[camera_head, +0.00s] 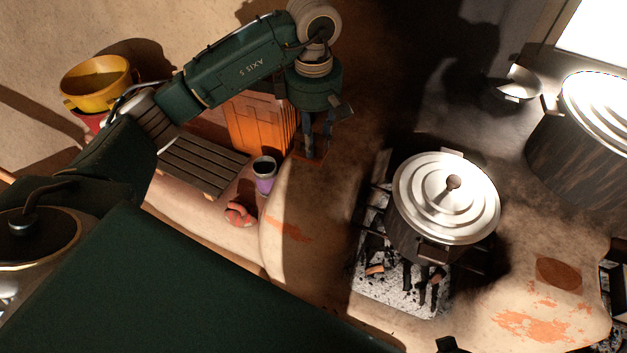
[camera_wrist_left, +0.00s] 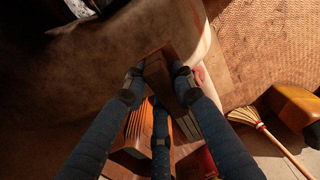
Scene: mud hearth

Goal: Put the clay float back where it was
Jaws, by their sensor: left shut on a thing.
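My left gripper (camera_head: 311,146) hangs fingers-down at the hearth's back left edge, in front of an orange slatted box. In the left wrist view its fingers (camera_wrist_left: 158,84) are closed around a brown, block-like wooden piece, which looks like the clay float (camera_wrist_left: 157,66). In the head view only a small reddish-brown part of the float (camera_head: 313,158) seems to show around the fingertips, in shadow. I cannot tell whether the float touches the clay surface below. My right gripper is not clearly in view.
A lidded pot (camera_head: 445,197) stands over the fire pit to the right. A purple cup (camera_head: 264,178) and a reddish lump (camera_head: 240,214) sit left of the clay hearth (camera_head: 300,235). The orange box (camera_head: 262,125) and slatted bench (camera_head: 203,165) are close by. A broom (camera_wrist_left: 248,117) lies beyond.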

